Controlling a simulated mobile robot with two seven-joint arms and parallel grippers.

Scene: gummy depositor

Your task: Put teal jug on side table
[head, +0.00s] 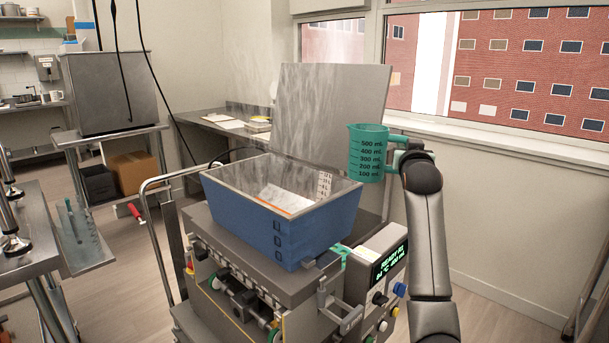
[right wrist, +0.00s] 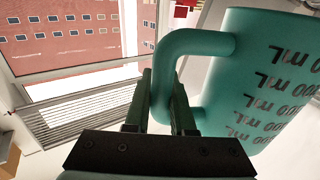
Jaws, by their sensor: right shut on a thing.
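The teal jug (head: 366,153), with dark volume marks up to 500 mL, is upright in the air beside the raised lid of the blue hopper machine. My right gripper (head: 402,153) is shut on the jug's handle at its right side. The right wrist view shows the jug (right wrist: 265,75) at the right, with its handle between the fingers (right wrist: 167,100). The inside of the jug is mostly hidden. I cannot tell for sure which surface is the side table; a low steel surface (head: 85,240) stands at the left. My left gripper is not in view.
The blue hopper (head: 318,230) is open below the jug, its grey lid (head: 330,105) raised behind. A control panel (head: 388,262) faces front. A back counter (head: 195,120) holds papers. A steel bench (head: 35,235) is at the left. Open floor lies between bench and machine.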

